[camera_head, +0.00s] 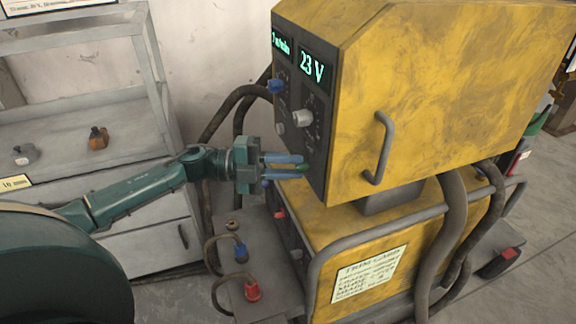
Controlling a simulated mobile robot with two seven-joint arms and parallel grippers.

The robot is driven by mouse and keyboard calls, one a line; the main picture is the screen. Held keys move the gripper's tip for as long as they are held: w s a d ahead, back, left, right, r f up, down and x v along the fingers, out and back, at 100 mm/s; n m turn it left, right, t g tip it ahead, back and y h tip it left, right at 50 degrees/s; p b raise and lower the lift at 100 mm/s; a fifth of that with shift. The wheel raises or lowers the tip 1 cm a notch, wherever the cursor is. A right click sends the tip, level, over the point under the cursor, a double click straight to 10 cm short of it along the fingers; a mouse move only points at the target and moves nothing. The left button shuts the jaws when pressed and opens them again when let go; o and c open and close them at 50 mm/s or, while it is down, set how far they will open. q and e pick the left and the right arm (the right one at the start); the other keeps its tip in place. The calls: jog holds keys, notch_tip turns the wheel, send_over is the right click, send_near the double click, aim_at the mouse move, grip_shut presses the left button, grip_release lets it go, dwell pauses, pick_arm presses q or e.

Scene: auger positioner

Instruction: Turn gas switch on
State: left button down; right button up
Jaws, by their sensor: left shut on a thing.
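A yellow welding machine (430,90) has a dark front panel (314,125) with a lit display (311,66) reading 23 V. My left gripper (304,164) reaches in from the left, with its blue fingers at the lower part of this panel. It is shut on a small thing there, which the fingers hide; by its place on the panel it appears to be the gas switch. A blue knob (276,86), a white knob (302,118) and a small grey knob (280,129) show above the fingers. My right gripper is not in view.
A grey handle (379,150) sticks out of the machine's side. A yellow lower unit (385,235) with a grey rail stands below. Blue (241,253) and red (252,291) cable plugs sit on a grey ledge. A grey shelf (80,110) stands at the left.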

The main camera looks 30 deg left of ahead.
pick_arm(q)
jog(key=shift+f, duration=0.1)
jog(key=c, duration=1.3)
grip_release()
jog(key=b+v, duration=0.1)
jog(key=v, duration=1.2)
